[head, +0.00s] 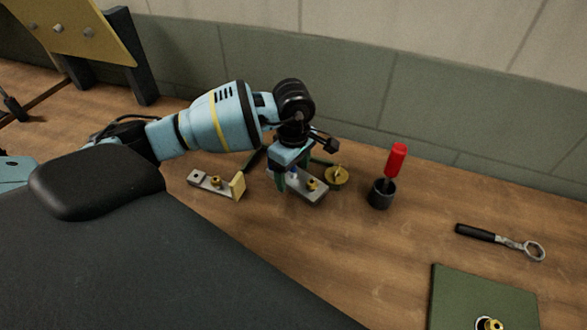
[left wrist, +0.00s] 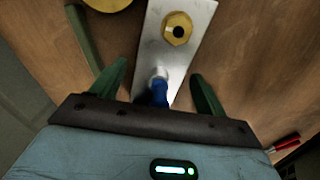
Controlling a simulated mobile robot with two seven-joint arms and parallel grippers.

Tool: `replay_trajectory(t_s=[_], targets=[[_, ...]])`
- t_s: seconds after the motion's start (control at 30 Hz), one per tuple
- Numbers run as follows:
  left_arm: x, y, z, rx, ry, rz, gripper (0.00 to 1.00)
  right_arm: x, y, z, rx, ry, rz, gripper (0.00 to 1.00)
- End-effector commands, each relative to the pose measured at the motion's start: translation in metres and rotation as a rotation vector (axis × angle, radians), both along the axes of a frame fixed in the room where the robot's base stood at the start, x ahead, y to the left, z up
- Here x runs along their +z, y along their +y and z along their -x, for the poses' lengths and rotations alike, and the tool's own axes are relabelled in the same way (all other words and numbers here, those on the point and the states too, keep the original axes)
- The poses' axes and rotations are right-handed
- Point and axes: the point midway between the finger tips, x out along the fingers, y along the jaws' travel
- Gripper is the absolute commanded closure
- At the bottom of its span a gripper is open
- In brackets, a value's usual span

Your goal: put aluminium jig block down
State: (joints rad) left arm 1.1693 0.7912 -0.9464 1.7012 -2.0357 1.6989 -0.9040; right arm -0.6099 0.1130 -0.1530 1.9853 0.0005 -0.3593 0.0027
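The aluminium jig block (head: 313,193) is a flat silver plate with a brass hex bushing. It appears to lie on the wooden bench below my left gripper (head: 297,175). In the left wrist view the plate (left wrist: 187,48) runs between the fingers of the left gripper (left wrist: 158,88). The green fingers are spread, with a visible gap on each side of the plate. A blue piece with a pale tip (left wrist: 160,92) stands at the plate's near end, between the fingers. The gripper hides part of the plate in the head view. My right gripper is not in view.
A similar plate with a yellow end block (head: 215,184) lies to the left. A brass disc (head: 336,178) sits close behind the jig block. A black cup (head: 381,194) with a red-handled tool, a ratchet wrench (head: 500,242) and a green mat (head: 480,290) are to the right.

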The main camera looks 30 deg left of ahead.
Motion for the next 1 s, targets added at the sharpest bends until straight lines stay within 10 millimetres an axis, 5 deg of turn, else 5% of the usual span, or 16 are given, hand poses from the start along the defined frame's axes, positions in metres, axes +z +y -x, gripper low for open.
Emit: replay_trajectory(t_s=[0.43,1.0], targets=[[0.011,0.000,-0.001,0.000,-0.002,0.000,0.22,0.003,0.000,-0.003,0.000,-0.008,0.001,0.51],[0.110,0.000,-0.001,0.001,-0.001,0.000,0.22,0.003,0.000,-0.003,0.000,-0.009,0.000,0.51]])
